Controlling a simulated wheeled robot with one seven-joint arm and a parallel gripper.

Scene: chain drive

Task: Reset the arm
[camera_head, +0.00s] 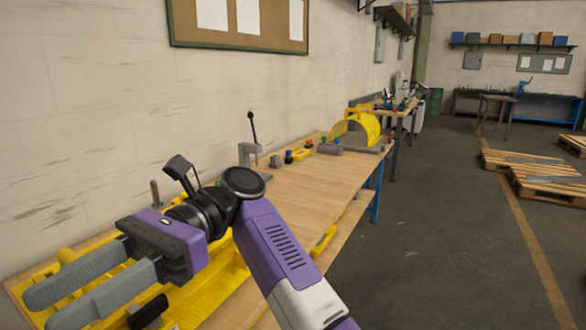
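My arm reaches up from the bottom of the view over the workbench (285,205), with its wrist bent to the left. My gripper (46,308) is at the lower left, its two long grey fingers pointing left and apart from each other. It is open, and no object shows between the fingers. It is above a yellow tray (222,275) on the near end of the bench. My gripper and arm hide part of the tray and what lies in it.
A grey lever press (251,155), several small parts (289,157) and a yellow curved guard (362,128) stand further along the bench. A wall is close on the left. Open floor (440,230) lies right of the bench, with wooden pallets (545,178) beyond.

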